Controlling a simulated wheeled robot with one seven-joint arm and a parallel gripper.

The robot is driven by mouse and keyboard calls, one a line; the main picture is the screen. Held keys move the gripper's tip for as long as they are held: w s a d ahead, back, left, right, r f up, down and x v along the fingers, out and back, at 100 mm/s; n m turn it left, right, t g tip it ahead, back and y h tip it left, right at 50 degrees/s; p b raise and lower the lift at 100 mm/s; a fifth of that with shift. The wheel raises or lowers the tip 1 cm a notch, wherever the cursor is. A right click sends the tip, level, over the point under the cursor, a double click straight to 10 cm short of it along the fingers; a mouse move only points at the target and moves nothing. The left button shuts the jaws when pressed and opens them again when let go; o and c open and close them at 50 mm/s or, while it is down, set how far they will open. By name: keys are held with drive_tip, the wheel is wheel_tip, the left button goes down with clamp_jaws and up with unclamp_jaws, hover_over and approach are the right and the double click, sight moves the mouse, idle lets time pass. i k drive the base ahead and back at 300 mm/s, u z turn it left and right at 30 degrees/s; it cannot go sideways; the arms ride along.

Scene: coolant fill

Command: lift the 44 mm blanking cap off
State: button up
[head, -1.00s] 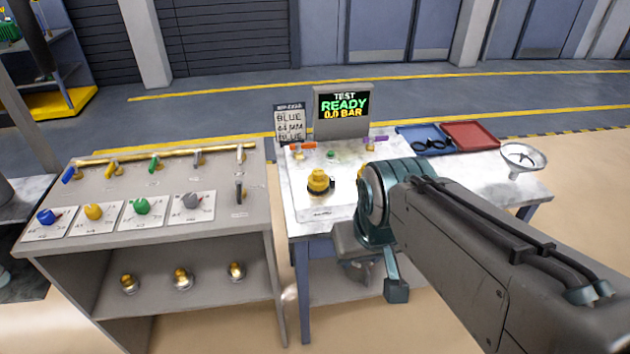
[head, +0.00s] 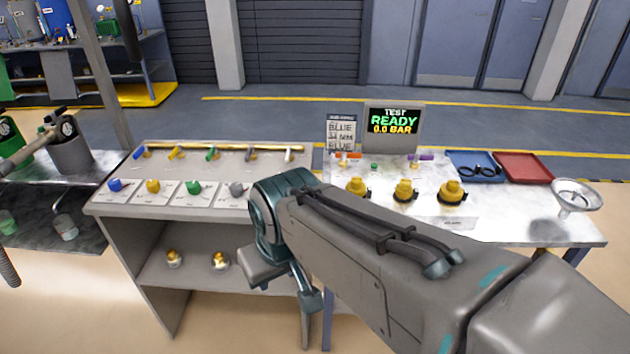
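Three yellow caps stand in a row on the white-topped bench: a left cap (head: 357,187), a middle cap (head: 405,191) and a right cap (head: 452,193). Each has a dark part beside it. The right one looks largest, but I cannot read which is 44 mm. My arm crosses in front of the bench and covers its left front. My gripper (head: 290,275) hangs at the arm's end, in front of the grey cabinet's right side and apart from the caps. Its fingertips are not clear, so I cannot tell open from shut.
The grey cabinet (head: 120,205) carries coloured knobs and levers, with brass-topped fittings on its shelf. A screen (head: 393,128) reads "TEST READY 0.0 BAR". A blue tray (head: 475,160), a red tray (head: 523,167) and a funnel (head: 576,196) are on the right.

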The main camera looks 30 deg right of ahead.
sight(356, 186)
drive_tip(key=i, duration=0.9)
drive_tip(key=z, duration=1.75)
